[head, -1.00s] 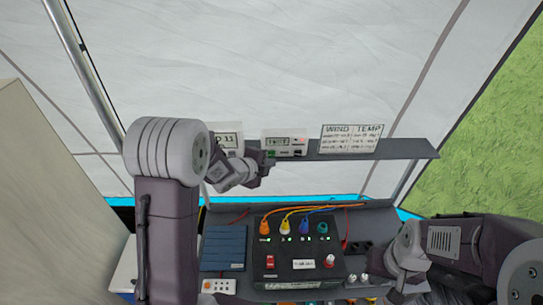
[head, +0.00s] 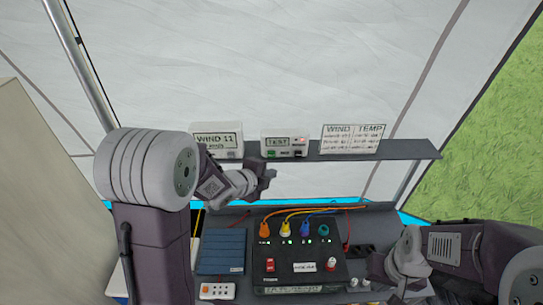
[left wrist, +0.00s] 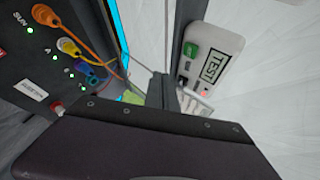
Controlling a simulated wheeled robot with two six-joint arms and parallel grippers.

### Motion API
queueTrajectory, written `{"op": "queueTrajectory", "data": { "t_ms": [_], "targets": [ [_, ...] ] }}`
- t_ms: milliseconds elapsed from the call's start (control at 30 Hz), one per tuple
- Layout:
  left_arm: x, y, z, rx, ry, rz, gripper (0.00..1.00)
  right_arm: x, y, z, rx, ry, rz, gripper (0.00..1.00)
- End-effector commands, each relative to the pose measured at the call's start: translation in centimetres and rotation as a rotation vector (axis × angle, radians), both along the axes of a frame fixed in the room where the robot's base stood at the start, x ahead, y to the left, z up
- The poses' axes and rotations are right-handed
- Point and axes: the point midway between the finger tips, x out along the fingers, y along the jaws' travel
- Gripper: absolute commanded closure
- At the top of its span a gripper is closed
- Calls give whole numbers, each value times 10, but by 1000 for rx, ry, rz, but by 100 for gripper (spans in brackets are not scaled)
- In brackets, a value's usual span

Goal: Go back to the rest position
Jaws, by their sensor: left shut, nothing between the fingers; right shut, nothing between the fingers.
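My left gripper (head: 266,178) is shut and empty, in the air in front of the shelf and above the black control box. In the left wrist view its shut fingers (left wrist: 162,92) show between the control box and the TEST device. My right gripper (head: 408,292) is low at the right, beside the control box; its fingertips are hard to make out there, and it looks shut with nothing seen in it.
A grey shelf (head: 410,149) carries a WIND 11 display (head: 217,139), a TEST device (head: 284,146) and a WIND/TEMP board (head: 352,139). Below stand the black control box (head: 290,259) with colored plugs, a blue ribbed panel (head: 222,251) and a power strip (head: 221,291). Tent wall behind.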

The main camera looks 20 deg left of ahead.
Motion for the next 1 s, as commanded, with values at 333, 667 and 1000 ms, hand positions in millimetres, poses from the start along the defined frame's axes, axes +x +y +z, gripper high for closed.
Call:
{"op": "queueTrajectory", "data": {
  "t_ms": [333,667,1000],
  "targets": [
    [0,-14,-10,3,-33,-31,100,0,0,-25,0,0,0,100],
    [-150,30,-126,-533,662,1040,100,0,0,-68,0,0,0,100],
    [-223,24,-144,-714,896,1576,100,0,0,-66,0,0,0,100]
  ]
}}
